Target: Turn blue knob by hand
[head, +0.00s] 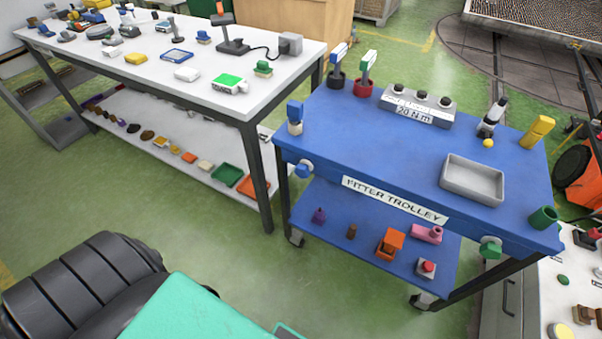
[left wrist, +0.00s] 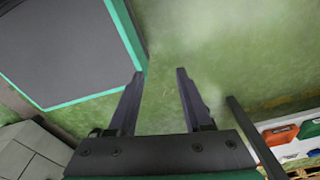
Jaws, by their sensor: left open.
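A blue knob (head: 303,169) sits on the front edge of the blue fitter trolley (head: 330,130), near its left corner. It has a pale round part beside the blue. My left gripper (left wrist: 160,74) shows in the left wrist view, with its two dark fingers apart and nothing between them. It is over green floor, and the blue knob is not in that view. In the head view neither gripper can be seen.
A green knob (head: 490,248) is on the trolley's front right. A grey tray (head: 472,180) and several tools stand on its top. A white workbench (head: 215,99) stands to the left. Green floor (head: 215,240) lies open in front of the bench and trolley.

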